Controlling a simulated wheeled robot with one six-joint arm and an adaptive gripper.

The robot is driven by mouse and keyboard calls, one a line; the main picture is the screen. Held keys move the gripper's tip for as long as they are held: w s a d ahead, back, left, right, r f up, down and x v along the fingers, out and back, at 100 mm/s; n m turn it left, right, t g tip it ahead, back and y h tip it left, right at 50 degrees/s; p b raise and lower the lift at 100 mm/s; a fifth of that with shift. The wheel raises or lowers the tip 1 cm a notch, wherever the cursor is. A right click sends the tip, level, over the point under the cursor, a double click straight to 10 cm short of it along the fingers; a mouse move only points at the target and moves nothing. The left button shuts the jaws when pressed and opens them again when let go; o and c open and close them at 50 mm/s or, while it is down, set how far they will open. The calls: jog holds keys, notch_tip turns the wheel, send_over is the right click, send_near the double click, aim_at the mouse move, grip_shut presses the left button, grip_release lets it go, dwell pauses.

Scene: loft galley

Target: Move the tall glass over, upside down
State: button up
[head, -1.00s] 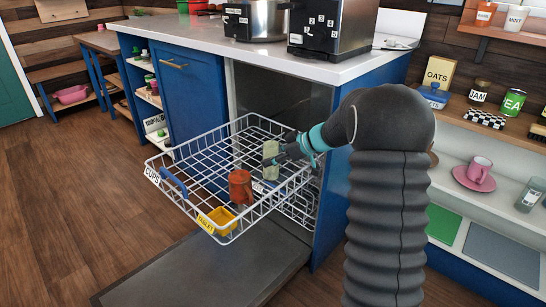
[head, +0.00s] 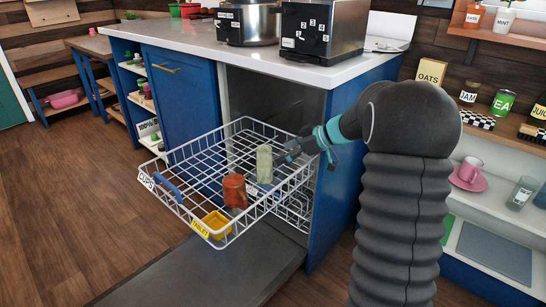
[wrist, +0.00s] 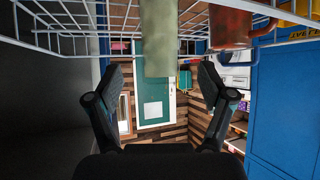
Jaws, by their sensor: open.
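The tall glass (head: 264,164), pale green and cloudy, stands upright in the wire dishwasher rack (head: 191,148), behind and right of a rust-red cup (head: 234,190). I cannot tell which end of the glass is its mouth. My gripper (head: 284,154) is open and empty, just right of the glass and apart from it. In the wrist view, which looks inverted, the glass (wrist: 158,40) hangs from the top between and beyond the spread fingers (wrist: 162,78). The red cup (wrist: 229,27) is beside it.
The rack, labelled CUPS, also holds a yellow TABLET box (head: 215,222) at its front. The lowered dishwasher door (head: 215,272) lies below. The counter (head: 240,62) bears a pot (head: 247,24) and a toaster (head: 320,32). A shelf at right holds a pink cup (head: 470,168) and saucer.

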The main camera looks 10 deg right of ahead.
jog(key=shift+v, duration=2.25)
jog(key=shift+s, duration=0.1)
